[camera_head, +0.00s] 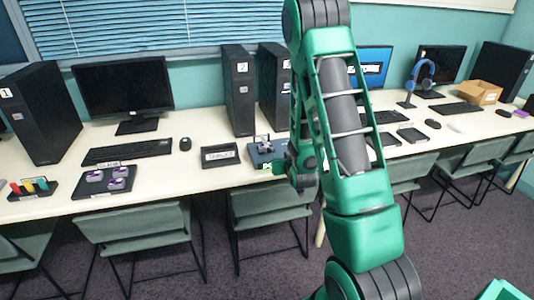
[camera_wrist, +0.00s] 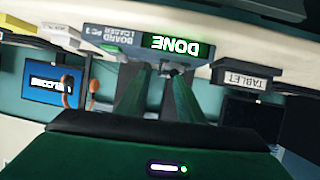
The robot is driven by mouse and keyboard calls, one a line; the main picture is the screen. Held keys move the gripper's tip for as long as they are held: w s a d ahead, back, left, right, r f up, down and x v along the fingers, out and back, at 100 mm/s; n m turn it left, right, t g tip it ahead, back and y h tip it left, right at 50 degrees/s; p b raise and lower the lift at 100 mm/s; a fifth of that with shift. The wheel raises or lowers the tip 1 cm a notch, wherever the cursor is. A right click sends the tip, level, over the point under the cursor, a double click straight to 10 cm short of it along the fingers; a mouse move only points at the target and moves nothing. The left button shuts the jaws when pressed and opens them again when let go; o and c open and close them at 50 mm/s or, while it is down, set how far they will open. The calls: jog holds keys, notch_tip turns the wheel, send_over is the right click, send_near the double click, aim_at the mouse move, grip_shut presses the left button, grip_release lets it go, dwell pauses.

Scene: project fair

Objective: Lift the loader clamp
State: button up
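The board loader (camera_head: 258,158) is a dark blue-grey box on the long table, just left of my arm in the head view. A small grey upright part, which looks like the clamp (camera_head: 265,143), stands on its top. In the wrist view, which is upside down, the loader's front (camera_wrist: 115,39) carries a label and a green lit display (camera_wrist: 177,46) reading DONE. My gripper (camera_wrist: 158,69) has two green fingers spread apart, their tips close to the loader. Whether they touch the clamp is hidden. In the head view my gripper (camera_head: 284,161) is partly hidden by my arm.
A TABLET holder (camera_head: 220,156) stands just left of the loader. Black PC towers (camera_head: 239,90) stand behind it. A tray of purple-grey parts (camera_head: 105,181) and a keyboard (camera_head: 127,151) lie farther left. Chairs (camera_head: 268,207) line the table's front edge.

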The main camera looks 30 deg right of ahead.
aim_at(269, 151)
jog(key=w+f+t, duration=0.1)
jog(key=w, duration=0.2)
jog(key=w+f+t, duration=0.1)
jog(key=w+t, duration=0.1)
jog(key=w, duration=0.1)
jog(key=w+t, duration=0.1)
jog(key=w, duration=0.3)
jog(key=shift+f+t, duration=0.4)
jog(key=shift+c, duration=0.7)
grip_shut()
jog(key=shift+a, duration=0.2)
jog(key=shift+d, duration=0.15)
jog(key=shift+r, duration=0.1)
